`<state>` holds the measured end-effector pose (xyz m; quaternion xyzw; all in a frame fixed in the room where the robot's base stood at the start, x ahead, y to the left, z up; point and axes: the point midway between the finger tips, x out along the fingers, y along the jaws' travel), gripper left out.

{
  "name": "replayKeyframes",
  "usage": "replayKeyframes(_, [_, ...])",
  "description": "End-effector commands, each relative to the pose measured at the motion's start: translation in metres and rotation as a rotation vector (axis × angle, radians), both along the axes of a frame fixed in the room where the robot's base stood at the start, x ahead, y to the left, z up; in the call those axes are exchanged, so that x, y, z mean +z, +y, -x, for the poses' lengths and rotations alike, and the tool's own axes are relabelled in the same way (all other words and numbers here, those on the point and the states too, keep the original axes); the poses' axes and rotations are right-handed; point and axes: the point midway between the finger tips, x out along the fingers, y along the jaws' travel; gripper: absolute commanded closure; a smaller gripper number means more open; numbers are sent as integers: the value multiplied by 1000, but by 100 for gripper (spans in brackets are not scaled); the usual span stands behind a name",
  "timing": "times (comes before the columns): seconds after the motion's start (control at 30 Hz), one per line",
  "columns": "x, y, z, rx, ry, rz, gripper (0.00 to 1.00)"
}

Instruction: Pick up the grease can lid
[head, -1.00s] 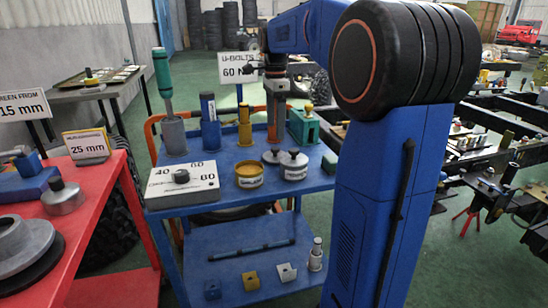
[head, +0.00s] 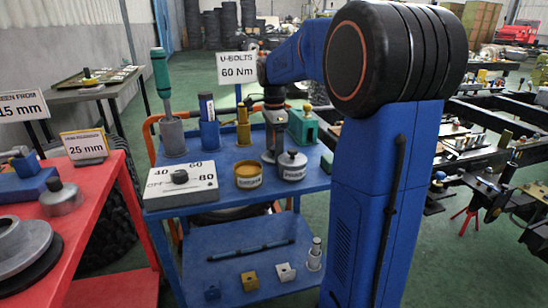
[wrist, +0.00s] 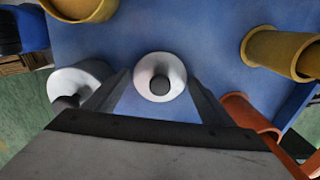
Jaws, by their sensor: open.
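The lid (wrist: 146,88), a pale round disc with a dark grey knob, lies on the blue table top. In the wrist view it sits between the fingertips of my gripper (wrist: 159,80). My gripper is open, with a finger on each side of the knob, and I see no grip on it. In the head view my gripper (head: 273,152) is low over the table and hides most of the lid. The open yellow can (head: 249,175) stands just left of it. A silver can with a knobbed lid (head: 292,165) stands close on its right.
Behind are a blue holder (head: 209,130), a brass cylinder (head: 243,134) and a green block (head: 302,127). A white dial box (head: 181,184) is at the front left. The silver can (wrist: 72,84) is close to one finger in the wrist view.

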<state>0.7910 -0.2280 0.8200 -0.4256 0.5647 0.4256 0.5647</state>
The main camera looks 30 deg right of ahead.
Motion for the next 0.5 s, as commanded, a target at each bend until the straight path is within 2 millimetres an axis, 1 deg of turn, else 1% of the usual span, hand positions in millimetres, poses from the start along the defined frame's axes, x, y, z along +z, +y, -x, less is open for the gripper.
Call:
replayKeyframes(0.1, [0,0,0,0,0,0,24])
replayKeyframes(0.13, [0,0,0,0,0,0,26])
replayKeyframes(0.17, [0,0,0,0,0,0,33])
replayKeyframes(0.2, [0,0,0,0,0,0,43])
replayKeyframes(0.27, [0,0,0,0,0,0,56])
replayKeyframes(0.5, [1,0,0,0,0,0,56])
